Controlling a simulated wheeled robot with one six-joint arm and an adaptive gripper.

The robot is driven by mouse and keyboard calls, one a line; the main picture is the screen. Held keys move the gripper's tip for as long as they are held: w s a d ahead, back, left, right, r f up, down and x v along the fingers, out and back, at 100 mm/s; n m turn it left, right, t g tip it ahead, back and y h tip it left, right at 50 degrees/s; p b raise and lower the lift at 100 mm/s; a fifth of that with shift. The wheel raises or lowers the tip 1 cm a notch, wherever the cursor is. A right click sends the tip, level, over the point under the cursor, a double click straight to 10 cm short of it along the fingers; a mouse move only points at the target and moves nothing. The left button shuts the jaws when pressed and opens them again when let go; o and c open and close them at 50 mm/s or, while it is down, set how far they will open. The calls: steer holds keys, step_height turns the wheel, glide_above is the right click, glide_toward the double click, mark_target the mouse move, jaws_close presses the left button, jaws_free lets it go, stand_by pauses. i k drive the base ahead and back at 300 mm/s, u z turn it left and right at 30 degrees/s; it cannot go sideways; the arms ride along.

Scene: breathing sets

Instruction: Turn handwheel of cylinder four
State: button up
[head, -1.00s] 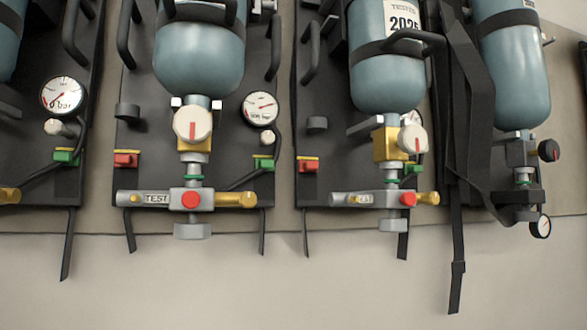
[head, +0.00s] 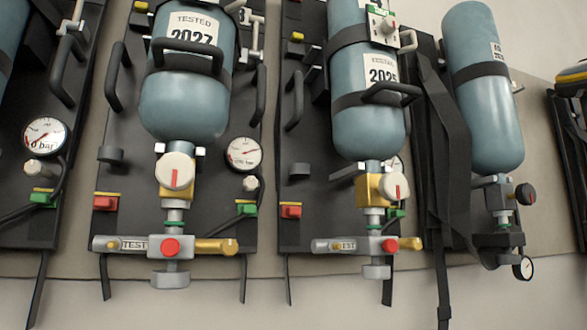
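Several blue-grey cylinders lie on black backplates, valves toward the bottom of the picture. The cylinder labelled 2027 (head: 184,108) has a white handwheel (head: 175,171) with a red mark. The cylinder labelled 2025 (head: 368,129) has a white handwheel (head: 396,187) with a red mark, turned to the right. The rightmost cylinder (head: 483,95) has a black handwheel (head: 525,194) on the right side of its valve. Another cylinder (head: 10,38) is cut by the left edge, its handwheel out of view. I cannot tell which is numbered four. My gripper is not in view.
Black handles (head: 188,53) stand up near the cylinders. Round gauges (head: 45,136), a black strap (head: 440,170) and grey test pieces with red knobs (head: 170,247) surround the valves. A small gauge (head: 523,267) hangs at lower right.

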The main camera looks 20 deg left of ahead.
mark_target(393, 186)
steer(key=z, duration=1.25)
steer(key=i, duration=0.4)
steer(key=u, duration=1.4)
steer(key=k, duration=1)
steer(key=u, duration=0.5)
